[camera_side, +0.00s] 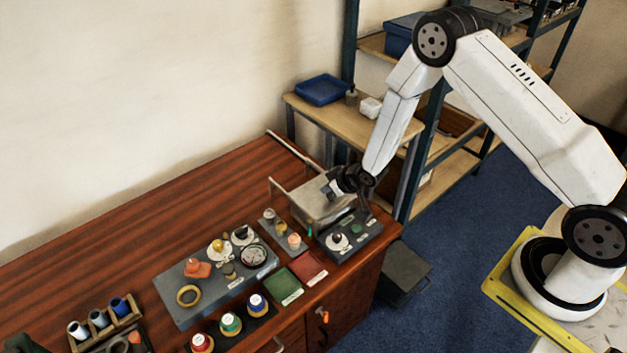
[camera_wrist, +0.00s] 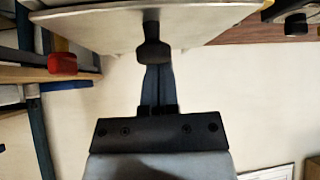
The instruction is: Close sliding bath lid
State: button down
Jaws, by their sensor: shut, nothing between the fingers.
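The bath is a grey metal box with a pale flat lid (camera_side: 316,198) near the right end of the wooden bench. In the wrist view the lid is a pale plate (camera_wrist: 120,28) across the top, with a dark knob-like handle (camera_wrist: 153,50) at its edge. My gripper (camera_side: 338,186) is at the right side of the lid in the side view. Its fingers (camera_wrist: 158,82) are shut, with nothing between them, and their tips appear at or very close to the handle. I cannot tell whether they touch. The inside of the bath is hidden.
A grey control box (camera_side: 350,234) with a knob stands just in front of the bath. A wooden shelf (camera_side: 350,122) is behind. The back left bench is clear.

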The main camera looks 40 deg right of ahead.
jog(key=shift+s, duration=0.8)
jog(key=shift+f, duration=0.1)
jog(key=shift+w+a+r, duration=0.1)
jog(key=shift+w+r, duration=0.1)
jog(key=shift+w, duration=0.5)
jog(key=shift+w+a+r, duration=0.1)
jog(key=shift+w+r, duration=0.1)
jog(key=shift+w, duration=0.5)
jog(key=shift+w+a+r, duration=0.1)
jog(key=shift+w+r, duration=0.1)
jog(key=shift+w, duration=0.5)
jog(key=v, duration=1)
jog(key=shift+s, duration=0.1)
